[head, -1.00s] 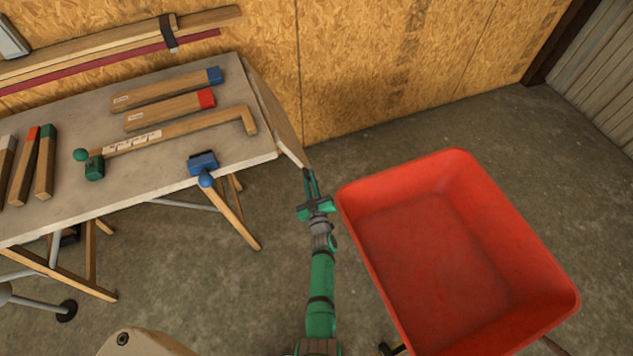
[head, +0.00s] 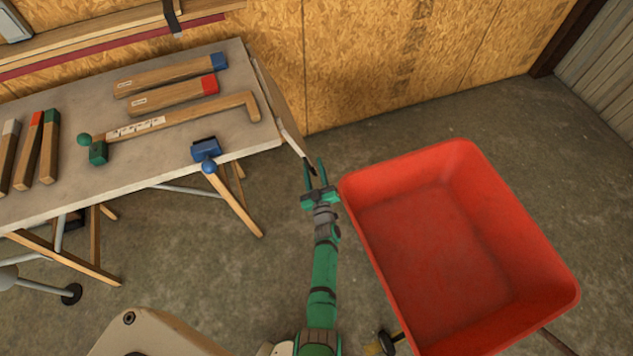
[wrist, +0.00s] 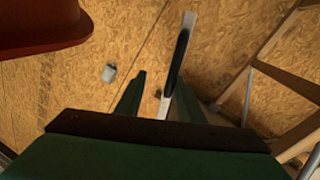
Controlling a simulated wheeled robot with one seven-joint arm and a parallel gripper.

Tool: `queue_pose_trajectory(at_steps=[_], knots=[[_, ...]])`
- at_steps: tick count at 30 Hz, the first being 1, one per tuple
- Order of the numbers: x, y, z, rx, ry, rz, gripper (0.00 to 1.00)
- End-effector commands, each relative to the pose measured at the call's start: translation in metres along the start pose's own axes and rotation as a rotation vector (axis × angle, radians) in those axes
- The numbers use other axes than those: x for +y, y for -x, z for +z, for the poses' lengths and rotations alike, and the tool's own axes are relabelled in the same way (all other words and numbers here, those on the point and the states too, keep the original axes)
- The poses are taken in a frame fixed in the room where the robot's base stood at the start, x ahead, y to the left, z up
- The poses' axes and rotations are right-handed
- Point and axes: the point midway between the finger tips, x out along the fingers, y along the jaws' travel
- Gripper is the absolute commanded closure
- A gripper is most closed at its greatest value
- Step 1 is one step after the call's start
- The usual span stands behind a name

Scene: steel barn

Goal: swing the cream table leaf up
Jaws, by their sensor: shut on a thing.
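The cream table leaf (head: 279,98) hangs steeply down from the right end of the workbench (head: 80,190). Its lower corner reaches my gripper (head: 313,168). My gripper is shut on the leaf's edge there, left of the red tub. In the wrist view the leaf (wrist: 186,32) shows almost edge-on as a thin pale strip with a dark band. It passes between the green fingers of my gripper (wrist: 157,88), close to the right one. The lower part of the grip is hidden behind the gripper body.
A red wheelbarrow tub (head: 440,240) stands close on the right. The bench top carries a blue clamp (head: 206,150), a long wooden handle (head: 190,118) and several wooden bars with coloured ends. An OSB wall (head: 400,60) is behind; bare floor lies between bench and tub.

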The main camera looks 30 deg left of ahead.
Motion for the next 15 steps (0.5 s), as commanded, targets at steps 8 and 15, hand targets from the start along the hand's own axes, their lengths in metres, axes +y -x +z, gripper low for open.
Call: queue_pose_trajectory(at_steps=[8, 15], knots=[[0.001, 0.049, 0.000, 0.001, -0.005, 0.006, 0.71], [-0.001, 0.084, 0.001, 0.000, -0.005, 0.004, 0.71]])
